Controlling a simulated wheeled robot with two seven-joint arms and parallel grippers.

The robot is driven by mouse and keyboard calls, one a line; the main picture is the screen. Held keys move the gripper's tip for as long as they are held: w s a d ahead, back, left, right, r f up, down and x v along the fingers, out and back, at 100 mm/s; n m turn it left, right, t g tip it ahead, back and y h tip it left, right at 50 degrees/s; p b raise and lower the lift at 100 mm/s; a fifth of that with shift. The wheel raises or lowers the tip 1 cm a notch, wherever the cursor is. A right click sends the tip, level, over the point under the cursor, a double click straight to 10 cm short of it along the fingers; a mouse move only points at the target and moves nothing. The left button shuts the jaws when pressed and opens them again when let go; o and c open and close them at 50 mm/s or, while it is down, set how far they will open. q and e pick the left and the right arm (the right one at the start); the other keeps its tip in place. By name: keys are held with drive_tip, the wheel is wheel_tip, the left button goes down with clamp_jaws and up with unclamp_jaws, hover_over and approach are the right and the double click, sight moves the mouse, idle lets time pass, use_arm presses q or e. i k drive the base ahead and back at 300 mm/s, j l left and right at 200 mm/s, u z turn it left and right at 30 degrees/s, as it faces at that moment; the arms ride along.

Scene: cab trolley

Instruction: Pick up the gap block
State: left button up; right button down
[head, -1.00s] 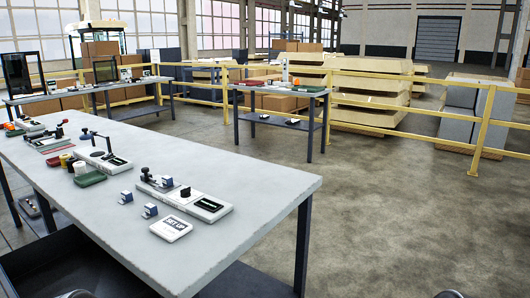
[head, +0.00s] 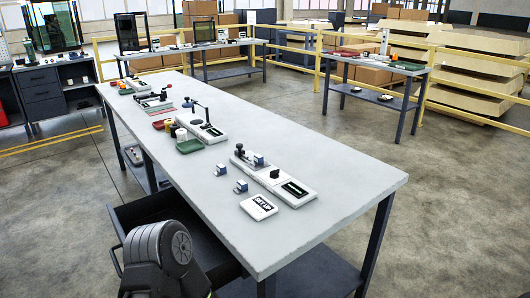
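I cannot tell for certain which thing is the gap block. Two small blue-and-white blocks lie loose on the near part of the grey table (head: 335,195): one farther block (head: 221,169) and one nearer block (head: 241,186). A third similar block (head: 259,161) sits at the long white fixture (head: 290,191), which carries a black clamp, a black knob and a dark display. Neither gripper's fingers show in the head view.
A dark open drawer or tray (head: 170,209) juts out under the table's left edge. A second fixture (head: 203,131) and a green tray (head: 189,146) stand farther along the table. The table's near right end is clear. Yellow railings (head: 300,48) and another table (head: 375,67) stand behind.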

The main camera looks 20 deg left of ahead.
sight(221, 169)
drive_tip(key=k+j+u, duration=0.1)
drive_tip(key=u, duration=0.35)
drive_tip(key=j+u, duration=0.6)
drive_tip(key=u, duration=0.25)
